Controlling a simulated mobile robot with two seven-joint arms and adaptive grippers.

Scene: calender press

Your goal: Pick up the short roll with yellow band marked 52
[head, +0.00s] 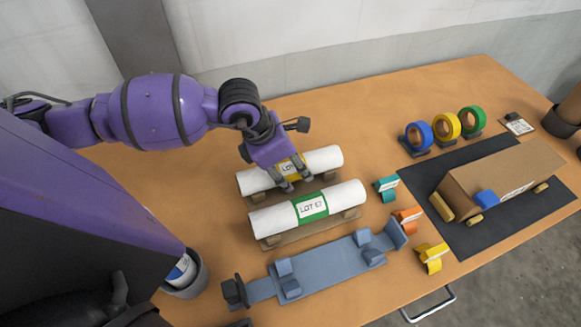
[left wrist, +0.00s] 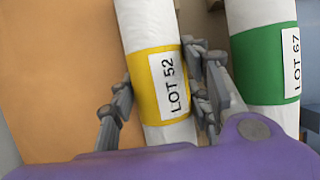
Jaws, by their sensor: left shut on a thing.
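The white roll with the yellow band marked LOT 52 (head: 321,160) lies on its cradle at the back of the two rolls. In the left wrist view the roll (left wrist: 150,27) runs between my fingers, its label readable. My left gripper (head: 294,184) is shut on it at the yellow band, one finger on each side; it also shows in the left wrist view (left wrist: 163,105). The roll still appears to rest at its cradle. A second white roll with a green band marked LOT 67 (head: 345,195) lies in front, close to one finger. My right gripper is not in view.
A blue-grey stand (head: 325,265) lies in front of the rolls. Teal (head: 386,190), orange (head: 407,218) and yellow (head: 432,255) clips stand to the right. A brown box-shaped press (head: 500,175) sits on a dark mat (head: 480,236). Tape rolls (head: 446,124) stand behind. The table's back left is clear.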

